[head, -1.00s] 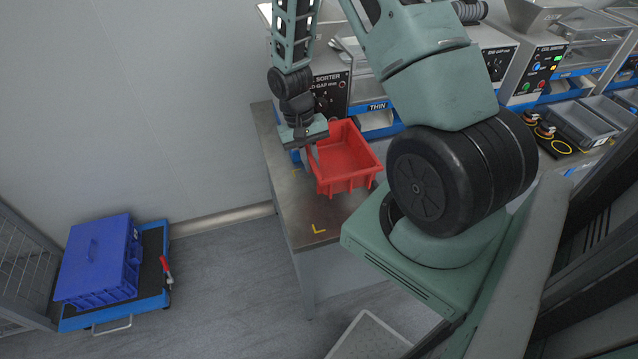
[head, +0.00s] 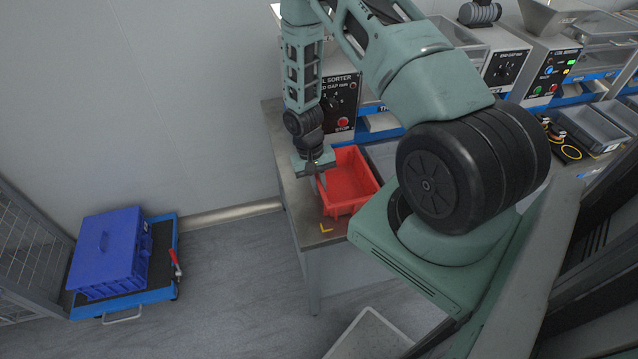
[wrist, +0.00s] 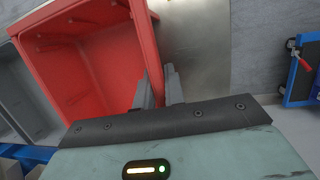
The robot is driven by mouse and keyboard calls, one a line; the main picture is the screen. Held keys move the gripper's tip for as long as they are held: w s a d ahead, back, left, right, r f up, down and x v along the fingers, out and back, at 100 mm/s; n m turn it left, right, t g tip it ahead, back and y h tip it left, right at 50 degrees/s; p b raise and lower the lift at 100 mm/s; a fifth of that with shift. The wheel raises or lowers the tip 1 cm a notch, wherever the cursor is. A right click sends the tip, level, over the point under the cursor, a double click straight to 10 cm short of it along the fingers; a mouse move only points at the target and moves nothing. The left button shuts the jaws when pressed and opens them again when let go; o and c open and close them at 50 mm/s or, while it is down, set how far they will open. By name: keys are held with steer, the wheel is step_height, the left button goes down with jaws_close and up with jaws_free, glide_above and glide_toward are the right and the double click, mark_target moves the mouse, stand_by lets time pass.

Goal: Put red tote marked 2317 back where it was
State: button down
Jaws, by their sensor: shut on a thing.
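The red tote (head: 349,184) is at the near end of the metal bench, empty inside as far as I see. My gripper (head: 318,180) is shut on its left wall, reaching down from above. In the wrist view the tote (wrist: 95,55) fills the upper left, and my gripper's fingers (wrist: 160,88) pinch its rim. No number on the tote can be read. Yellow corner marks (head: 326,227) show on the bench just in front of the tote. I cannot tell whether the tote rests on the bench or hangs just above it.
The metal bench (head: 306,232) ends close to the tote's left and front. Sorter machines (head: 343,100) stand behind it. Grey trays (head: 588,126) lie at the right. A blue case (head: 108,252) sits on a blue cart (head: 162,262) on the floor at left.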

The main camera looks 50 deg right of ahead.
steer(key=c, duration=1.5)
jaws_free()
steer(key=shift+f, duration=0.1)
steer(key=b+v, duration=0.2)
steer(key=v, duration=1)
steer(key=a+r+n, duration=0.2)
steer(key=a+r, duration=0.3)
steer(key=a, duration=0.2)
steer(key=s+a+r+n+t, duration=0.1)
steer(key=a+r+n, duration=0.1)
steer(key=a+r, duration=0.3)
steer(key=s+a+r+n+t, duration=0.1)
steer(key=a+r+n, duration=0.1)
steer(key=a, duration=0.5)
steer(key=s+a+r+n, duration=0.2)
steer(key=s+a, duration=0.2)
steer(key=s, duration=0.1)
steer(key=s+a+r+n, duration=0.3)
steer(key=s+a, duration=0.1)
steer(key=s, duration=0.2)
steer(key=s+a+r+n+t, duration=0.1)
steer(key=s+a+r+n, duration=0.2)
steer(key=s, duration=0.3)
steer(key=shift+s+a+r, duration=0.2)
steer(key=shift+s+a, duration=0.05)
steer(key=shift+a, duration=0.2)
